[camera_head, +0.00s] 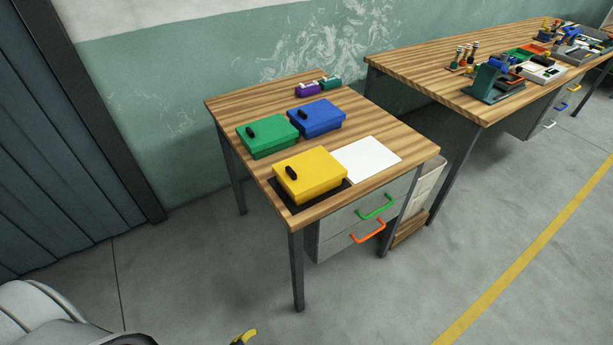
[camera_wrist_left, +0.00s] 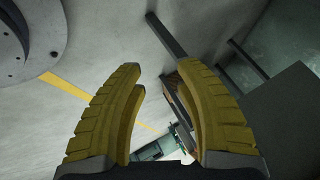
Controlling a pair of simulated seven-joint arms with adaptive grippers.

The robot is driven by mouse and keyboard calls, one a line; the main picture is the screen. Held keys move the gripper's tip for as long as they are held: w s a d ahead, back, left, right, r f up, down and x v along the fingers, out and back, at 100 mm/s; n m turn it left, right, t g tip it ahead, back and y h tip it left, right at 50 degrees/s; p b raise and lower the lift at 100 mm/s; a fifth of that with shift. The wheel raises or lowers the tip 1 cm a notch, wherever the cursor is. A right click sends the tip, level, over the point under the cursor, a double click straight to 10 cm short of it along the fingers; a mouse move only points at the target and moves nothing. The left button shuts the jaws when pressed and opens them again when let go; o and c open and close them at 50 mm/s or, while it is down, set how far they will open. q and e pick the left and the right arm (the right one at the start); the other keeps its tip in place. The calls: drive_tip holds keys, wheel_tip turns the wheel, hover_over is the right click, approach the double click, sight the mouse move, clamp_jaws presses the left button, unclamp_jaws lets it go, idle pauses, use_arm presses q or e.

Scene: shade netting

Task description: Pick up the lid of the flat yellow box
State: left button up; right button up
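The flat yellow box (camera_head: 318,172) sits shut, with its lid on, on a black mat (camera_head: 285,204) near the front corner of the small wooden table. The lid carries a small black handle (camera_head: 291,172) left of its middle. My left gripper (camera_wrist_left: 158,82) is open and empty in the left wrist view, its two yellow fingers apart. In the head view only a small yellow fingertip shows at the bottom edge, below and in front of the table, well away from the box. My right gripper is not in view.
A green box (camera_head: 270,136) and a blue box (camera_head: 318,118) stand behind the yellow one. A white sheet (camera_head: 366,158) lies to its right. Small purple (camera_head: 307,88) and teal (camera_head: 331,82) items lie at the back. Drawers with green and orange handles hang under the table.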

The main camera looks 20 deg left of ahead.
use_arm(q)
drive_tip(key=w+d+r+m+t, duration=0.2)
drive_tip(key=w+r, duration=0.5)
drive_tip(key=r, duration=0.3)
drive_tip(key=m+t+h, duration=0.1)
drive_tip(key=m+t, duration=0.7)
approach(302, 195)
drive_tip(key=shift+w+d+f, duration=0.1)
drive_tip(key=shift+w+d, duration=0.05)
drive_tip(key=shift+w, duration=1.6)
drive_tip(key=shift+w+d+f, duration=0.1)
drive_tip(key=shift+w+d, duration=0.1)
drive_tip(key=shift+w, duration=1.55)
drive_tip(key=shift+w+d, duration=0.15)
drive_tip(key=shift+w, duration=1.6)
clamp_jaws()
